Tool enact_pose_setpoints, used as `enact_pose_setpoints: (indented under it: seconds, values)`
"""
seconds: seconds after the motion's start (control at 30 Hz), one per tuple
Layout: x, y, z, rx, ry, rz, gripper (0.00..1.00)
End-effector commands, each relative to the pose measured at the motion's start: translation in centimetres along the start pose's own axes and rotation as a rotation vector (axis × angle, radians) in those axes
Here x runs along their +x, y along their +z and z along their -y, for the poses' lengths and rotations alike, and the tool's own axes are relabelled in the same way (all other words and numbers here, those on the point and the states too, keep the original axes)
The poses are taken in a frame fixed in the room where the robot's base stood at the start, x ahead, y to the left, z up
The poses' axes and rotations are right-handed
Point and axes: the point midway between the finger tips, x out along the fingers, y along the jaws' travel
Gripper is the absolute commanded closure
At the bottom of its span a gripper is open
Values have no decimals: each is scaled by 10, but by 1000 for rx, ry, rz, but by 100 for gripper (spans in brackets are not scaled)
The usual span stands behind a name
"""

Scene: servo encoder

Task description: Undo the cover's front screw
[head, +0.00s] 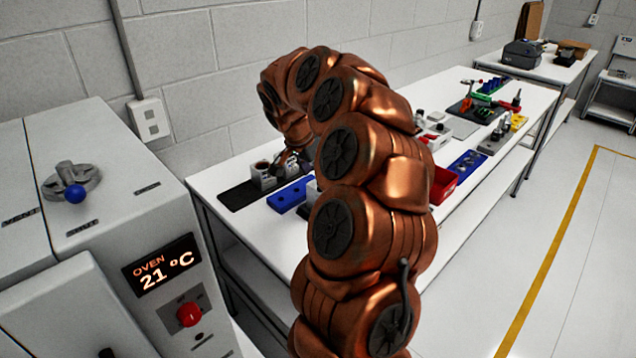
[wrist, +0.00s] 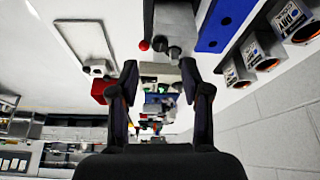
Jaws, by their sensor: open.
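My gripper (wrist: 158,70) is open in the wrist view, with one finger on each side and nothing between the tips. Beyond the tips, at the top centre, is a grey block-like unit (wrist: 176,20) with dark rounded parts and a small red ball (wrist: 143,45) beside it. I cannot tell whether this unit bears the cover, and I can make out no front screw. In the head view my copper arm crosses the bench, and my gripper (head: 290,160) is mostly hidden behind it, near the blue block (head: 291,195).
The white bench (head: 490,120) carries a dark mat (head: 238,196), a red bin (head: 442,185) and a blue tray (head: 466,165). Labelled containers (wrist: 262,52) stand at the upper right of the wrist view, near the wall. The oven (head: 165,270) stands at the left.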

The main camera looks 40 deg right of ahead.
Motion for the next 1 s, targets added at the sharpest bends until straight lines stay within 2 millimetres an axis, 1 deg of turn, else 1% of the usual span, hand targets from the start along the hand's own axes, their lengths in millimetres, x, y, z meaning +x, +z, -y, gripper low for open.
enact_pose_setpoints:
  seconds: [0.2, 0.33, 0.5, 0.77, 1.0]
  values:
    - [31, 1, -1, -6, 6, 4, 52]
    - [45, 1, 0, -4, 2, 2, 52]
    - [53, 1, 0, -3, -1, 1, 52]
    - [55, 1, 0, -3, -1, 1, 52]
    - [55, 1, 0, -4, -1, 1, 78]
